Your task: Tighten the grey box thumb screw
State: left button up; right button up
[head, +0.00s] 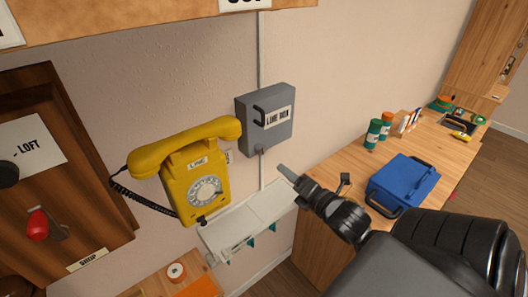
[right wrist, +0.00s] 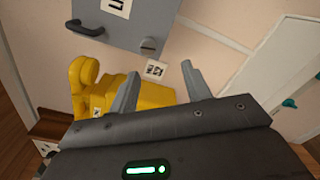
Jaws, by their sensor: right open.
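The grey box (head: 276,135), labelled LINE BOX, is mounted on the wall with a dark handle on its front. A small thumb screw (head: 260,151) shows at its lower edge. In the right wrist view the box (right wrist: 128,30) is at the top, and a dark knob that looks like the screw (right wrist: 148,45) is at its edge. My right gripper (head: 284,171) is below and right of the box, apart from it. In the right wrist view its two fingers (right wrist: 158,76) are spread with nothing held between them. My left gripper is not in view.
A yellow dial phone (head: 178,180) hangs left of the box; its body (right wrist: 158,94) shows behind my fingers. A white shelf (head: 240,222) with teal hooks is below. A wooden counter (head: 335,180) at right holds a blue case (head: 403,181) and canisters (head: 373,134).

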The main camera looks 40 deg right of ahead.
aim_at(263, 152)
jog(key=w+b, duration=0.1)
jog(key=w, duration=0.2)
jog(key=w+r+b, duration=0.1)
jog(key=w, duration=0.2)
jog(key=w+r+b, duration=0.1)
jog(key=w, duration=0.2)
jog(key=shift+a, duration=0.2)
jog(key=shift+w+f, duration=0.15)
jog(key=shift+w, duration=0.6)
jog(key=c, duration=1)
